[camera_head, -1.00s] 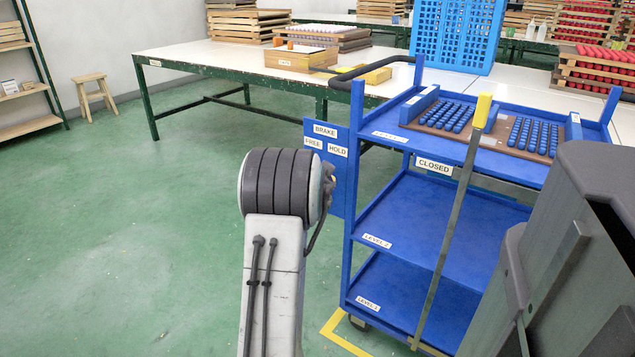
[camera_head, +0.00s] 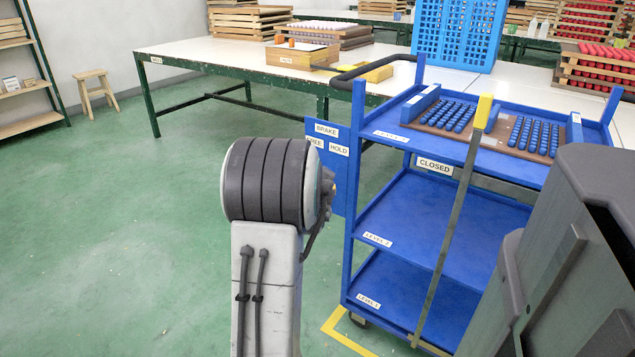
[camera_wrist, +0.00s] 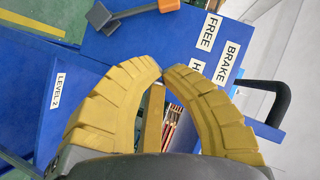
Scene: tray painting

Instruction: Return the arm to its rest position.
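My arm (camera_head: 268,190) stands in the lower middle of the head view, its rounded grey joint left of the blue trolley (camera_head: 420,232). My gripper (camera_wrist: 164,70) shows in the wrist view as two curved yellow fingers. Their tips meet, with a gap lower down between the fingers and nothing held. In the head view the gripper is mostly hidden behind the arm joint. The blue brake panel (camera_wrist: 195,50), lettered BRAKE, FREE and HOLD, lies beyond the fingertips in the wrist view. A grey lever with an orange end (camera_wrist: 168,5) is on it.
The trolley's top carries a brown tray (camera_head: 497,130) with rows of blue pieces. An upright bar with a yellow top (camera_head: 484,110) crosses its front. A long white table (camera_head: 215,60) stands behind. A stool (camera_head: 96,92) is at far left. Green floor is open left of my arm.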

